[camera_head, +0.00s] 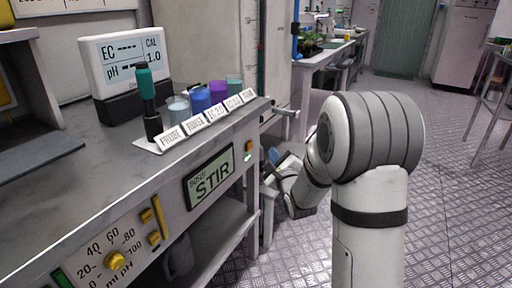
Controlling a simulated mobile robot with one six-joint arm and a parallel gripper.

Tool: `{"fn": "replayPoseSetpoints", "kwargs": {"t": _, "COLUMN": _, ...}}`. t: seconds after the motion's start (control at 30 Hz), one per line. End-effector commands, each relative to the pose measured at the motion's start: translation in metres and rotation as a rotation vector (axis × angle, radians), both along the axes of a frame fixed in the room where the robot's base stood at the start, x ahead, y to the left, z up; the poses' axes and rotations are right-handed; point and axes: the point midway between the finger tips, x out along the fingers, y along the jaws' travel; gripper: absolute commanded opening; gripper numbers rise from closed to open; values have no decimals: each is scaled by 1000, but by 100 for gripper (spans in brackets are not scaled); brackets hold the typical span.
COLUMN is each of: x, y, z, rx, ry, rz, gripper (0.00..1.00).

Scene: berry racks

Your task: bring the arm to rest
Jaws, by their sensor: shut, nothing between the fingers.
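My arm (372,225) rises at the right of the picture, with a grey-banded elbow at its top. I cannot make out the gripper fingers; the end of the arm is small and partly hidden there.
A metal bench (70,185) fills the left, carrying an EC/pH meter (125,60), a dark probe with a green top (144,85) and a labelled rack (205,120) of coloured cups. A STIR display (211,178) is on its front. Patterned floor (450,180) is clear at right.

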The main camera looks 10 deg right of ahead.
Motion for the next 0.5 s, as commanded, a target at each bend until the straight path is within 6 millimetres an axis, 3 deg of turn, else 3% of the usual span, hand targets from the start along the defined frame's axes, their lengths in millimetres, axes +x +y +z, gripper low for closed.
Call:
{"fn": "replayPoseSetpoints", "kwargs": {"t": 0.33, "x": 0, "y": 0, "z": 2, "rx": -7, "ry": 2, "rz": -1, "gripper": 0}}
{"fn": "replayPoseSetpoints", "kwargs": {"t": 0.5, "x": -8, "y": -3, "z": 36, "rx": -167, "ry": 66, "rz": -28, "gripper": 0}}
